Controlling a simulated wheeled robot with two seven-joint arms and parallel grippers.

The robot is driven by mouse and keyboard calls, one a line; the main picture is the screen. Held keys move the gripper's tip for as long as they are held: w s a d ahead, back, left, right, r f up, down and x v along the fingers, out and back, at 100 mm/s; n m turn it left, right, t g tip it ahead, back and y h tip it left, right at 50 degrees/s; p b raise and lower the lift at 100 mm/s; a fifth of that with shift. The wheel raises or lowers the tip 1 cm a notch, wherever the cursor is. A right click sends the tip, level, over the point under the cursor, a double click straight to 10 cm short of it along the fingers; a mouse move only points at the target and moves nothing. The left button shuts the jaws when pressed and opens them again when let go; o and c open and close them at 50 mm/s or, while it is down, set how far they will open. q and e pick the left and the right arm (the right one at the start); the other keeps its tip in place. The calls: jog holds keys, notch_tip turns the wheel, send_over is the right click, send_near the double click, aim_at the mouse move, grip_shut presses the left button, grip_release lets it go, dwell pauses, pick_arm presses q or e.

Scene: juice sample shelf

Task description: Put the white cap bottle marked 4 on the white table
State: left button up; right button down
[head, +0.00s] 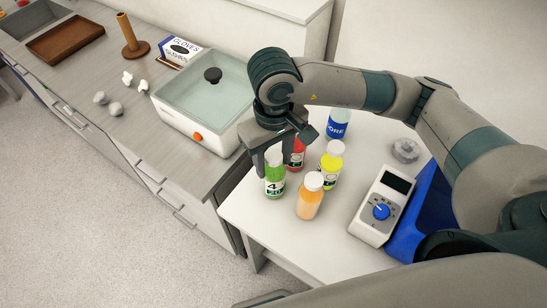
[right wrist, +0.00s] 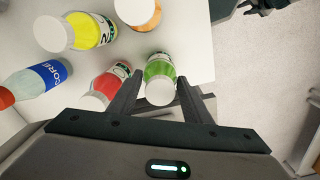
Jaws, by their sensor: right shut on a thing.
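The green bottle with a white cap and a label marked 4 (head: 275,187) is upright between the fingers of my right gripper (head: 272,166), over the left part of the white table (head: 262,226). The fingers hide part of its cap. In the right wrist view the same bottle (right wrist: 159,68) sits between the two fingertips (right wrist: 160,78), its white cap towards the camera. My right gripper is shut on it. I cannot tell whether its base touches the table. A dark part at the top right edge of the wrist view may be my left gripper (right wrist: 266,5), its jaws unclear.
Close by stand an orange bottle (head: 309,203), a yellow bottle (head: 328,178), a red bottle (head: 296,158) and a blue bottle (head: 338,128). A white device with a blue dial (head: 370,222) is at the right. A lidded white bath (head: 190,128) stands on the grey counter (head: 92,78).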

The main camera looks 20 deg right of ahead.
jog(key=shift+f, duration=0.15)
jog(key=c, duration=0.9)
grip_release()
jog(key=shift+c, duration=0.2)
jog(key=shift+r, duration=0.25)
jog(key=shift+r+b, duration=0.3)
jog(key=shift+r, duration=0.15)
notch_tip(320, 180, up, 9)
jog(key=b, duration=0.3)
jog(key=shift+f+b, duration=0.1)
jog(key=shift+b, duration=0.2)
jog(key=shift+r, duration=1.1)
